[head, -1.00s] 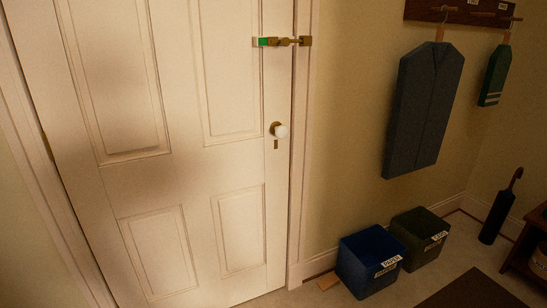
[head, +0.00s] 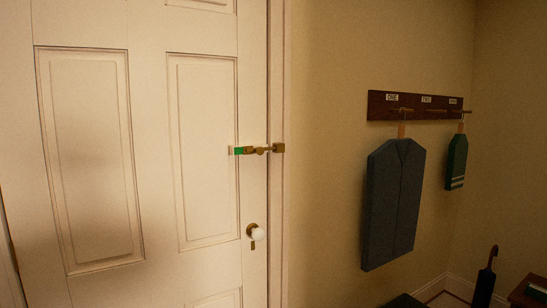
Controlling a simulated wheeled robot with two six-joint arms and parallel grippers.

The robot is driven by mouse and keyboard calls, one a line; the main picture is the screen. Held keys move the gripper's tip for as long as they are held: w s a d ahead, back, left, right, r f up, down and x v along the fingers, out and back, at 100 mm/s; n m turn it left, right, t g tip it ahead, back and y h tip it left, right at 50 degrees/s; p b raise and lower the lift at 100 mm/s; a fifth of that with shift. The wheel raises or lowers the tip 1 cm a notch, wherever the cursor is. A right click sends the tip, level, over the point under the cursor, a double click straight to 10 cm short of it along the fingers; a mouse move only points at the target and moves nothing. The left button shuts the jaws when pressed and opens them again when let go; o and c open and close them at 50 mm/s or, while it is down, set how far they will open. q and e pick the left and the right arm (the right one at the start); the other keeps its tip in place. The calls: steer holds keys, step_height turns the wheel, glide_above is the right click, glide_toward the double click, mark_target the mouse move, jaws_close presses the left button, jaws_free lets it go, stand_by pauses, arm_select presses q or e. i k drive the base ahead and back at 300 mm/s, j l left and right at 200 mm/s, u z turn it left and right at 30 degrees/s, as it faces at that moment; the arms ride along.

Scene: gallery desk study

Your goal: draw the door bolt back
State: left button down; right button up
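A brass door bolt (head: 262,150) is mounted on the white panelled door (head: 155,155) near its right edge. The bolt spans the gap between door and frame, its right end in the brass keeper (head: 278,148) on the frame. A green patch (head: 239,151) shows at its left end. A small knob seems to sit on the bar, too small to make out well. The round white door knob (head: 258,234) is below it. The door looks closed. Neither of my grippers is in view.
To the right, a wall rack (head: 415,106) with labelled pegs holds a blue-grey coat (head: 393,205) and a green striped item (head: 456,162). A dark umbrella (head: 485,278) stands at lower right beside a wooden piece of furniture (head: 530,291). Nothing stands in front of the bolt.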

mark_target(247, 149)
steer(key=i+l, duration=0.3)
steer(key=l, duration=0.2)
steer(key=i+l, duration=0.3)
steer(key=l, duration=0.15)
steer(key=i+l, duration=0.3)
steer(key=l, duration=0.2)
steer(key=i+l, duration=0.3)
steer(key=l, duration=0.2)
steer(key=i+l, duration=0.3)
steer(key=l, duration=0.15)
